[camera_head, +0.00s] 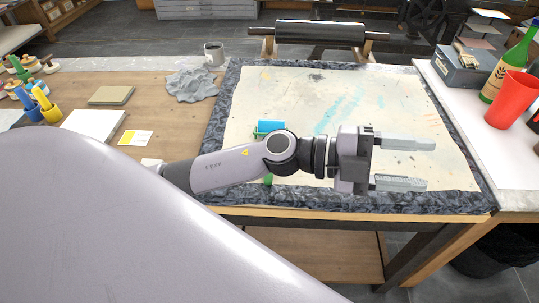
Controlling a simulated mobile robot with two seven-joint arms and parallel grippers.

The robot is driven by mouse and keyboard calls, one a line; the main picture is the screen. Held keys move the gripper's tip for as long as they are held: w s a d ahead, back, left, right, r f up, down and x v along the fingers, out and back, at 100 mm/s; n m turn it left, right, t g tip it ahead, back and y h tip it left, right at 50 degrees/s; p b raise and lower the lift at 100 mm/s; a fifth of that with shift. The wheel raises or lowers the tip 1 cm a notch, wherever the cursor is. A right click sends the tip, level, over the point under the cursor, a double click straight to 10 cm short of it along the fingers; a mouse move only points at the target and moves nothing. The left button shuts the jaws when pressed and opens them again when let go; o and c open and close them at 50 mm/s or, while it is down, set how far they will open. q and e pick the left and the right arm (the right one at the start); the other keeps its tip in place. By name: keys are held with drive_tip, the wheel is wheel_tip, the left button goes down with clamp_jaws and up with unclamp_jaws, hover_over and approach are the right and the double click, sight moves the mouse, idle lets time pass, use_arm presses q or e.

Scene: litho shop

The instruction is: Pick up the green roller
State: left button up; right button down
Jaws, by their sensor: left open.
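A roller (270,127) with a blue drum and green frame lies on the stained pale slab (300,85) on the table. My left forearm and wrist cross over its middle, and a bit of green shows below the arm, likely its handle. My left gripper (428,164) is open and empty. It points right, above the right part of the slab, well to the right of the roller. My right gripper is not in view.
A grey crumpled cloth (192,85) and a grey mug (214,53) stand at the back left. A red cup (508,99), a green bottle (510,62) and a grey box (463,68) are on the right table. A black roller (320,33) rests on a stand behind.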

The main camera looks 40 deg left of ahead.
use_arm(q)
drive_tip(key=w+a+f+m+g+y, duration=0.1)
drive_tip(key=a+f+m+g+y, duration=0.45)
drive_tip(key=a+f+y, duration=0.45)
drive_tip(key=w+a+n+y, duration=0.1)
drive_tip(key=a+y, duration=0.2)
drive_tip(key=a, duration=0.3)
drive_tip(key=w+a+f+n+g+y, duration=0.1)
drive_tip(key=a+y, duration=0.1)
drive_tip(key=a, duration=0.4)
drive_tip(key=w+a+n+y, duration=0.1)
drive_tip(key=a+y, duration=0.2)
drive_tip(key=a, duration=0.3)
drive_tip(key=shift+w+f+y, duration=0.3)
drive_tip(key=shift+w, duration=0.1)
drive_tip(key=shift+a+f, duration=0.15)
drive_tip(key=shift+f, duration=0.15)
drive_tip(key=f, duration=0.4)
drive_tip(key=f+p, duration=0.1)
drive_tip(key=f, duration=0.1)
drive_tip(key=shift+d+f, duration=0.1)
drive_tip(key=shift+d, duration=0.15)
clamp_jaws()
